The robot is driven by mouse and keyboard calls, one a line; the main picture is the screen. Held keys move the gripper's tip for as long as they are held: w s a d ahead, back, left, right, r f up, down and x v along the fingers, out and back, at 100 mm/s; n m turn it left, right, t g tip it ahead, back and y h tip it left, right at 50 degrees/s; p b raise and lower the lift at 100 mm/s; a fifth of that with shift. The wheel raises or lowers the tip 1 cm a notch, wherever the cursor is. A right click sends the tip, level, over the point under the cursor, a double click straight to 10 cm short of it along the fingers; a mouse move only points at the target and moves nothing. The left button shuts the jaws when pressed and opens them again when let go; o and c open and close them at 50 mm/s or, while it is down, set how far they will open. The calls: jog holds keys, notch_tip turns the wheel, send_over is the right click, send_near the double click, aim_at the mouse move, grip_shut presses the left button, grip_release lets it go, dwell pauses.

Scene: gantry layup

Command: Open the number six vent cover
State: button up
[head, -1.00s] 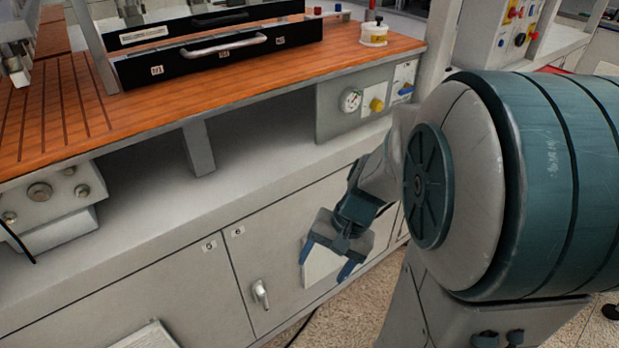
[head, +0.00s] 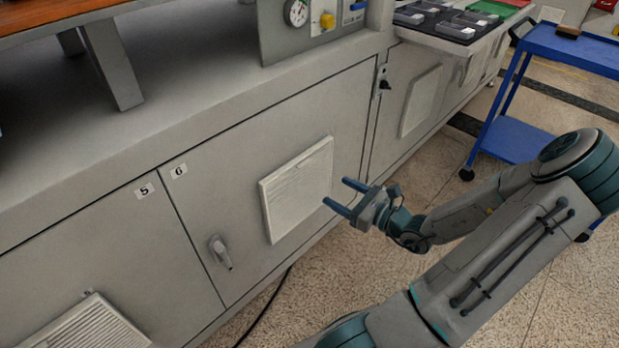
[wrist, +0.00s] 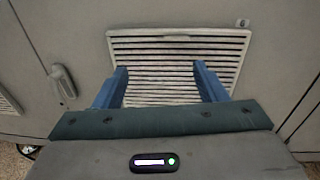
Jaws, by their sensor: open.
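My gripper (head: 336,193) is open, with two blue fingers, at the cover's right side in the head view. In the wrist view the vent cover (wrist: 180,45) lies ahead, with the open fingers (wrist: 160,68) in front of its lower part. Nothing is between them. I cannot tell whether the fingertips touch the cover.
A door handle (head: 221,252) is left of the cover, and another vent (head: 90,322) is at lower left. A further vent (head: 420,102) is on the right. A blue cart (head: 530,110) stands at right. A black cable (head: 265,307) lies on the open floor.

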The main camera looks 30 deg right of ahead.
aim_at(305, 165)
jog(key=shift+m+t+h, duration=0.5)
jog(key=shift+m+h, duration=0.1)
jog(key=shift+m, duration=0.2)
jog(key=b+x, duration=0.1)
jog(key=x, duration=0.3)
jog(key=d+b+x, duration=0.1)
jog(key=x, duration=0.3)
jog(key=b+x, duration=0.1)
jog(key=x, duration=0.4)
jog(key=shift+w+d+f+b, duration=0.3)
jog(key=shift+w+f+b, duration=0.05)
jog(key=shift+f, duration=0.05)
jog(key=shift+s, duration=0.1)
jog(key=c, duration=1.4)
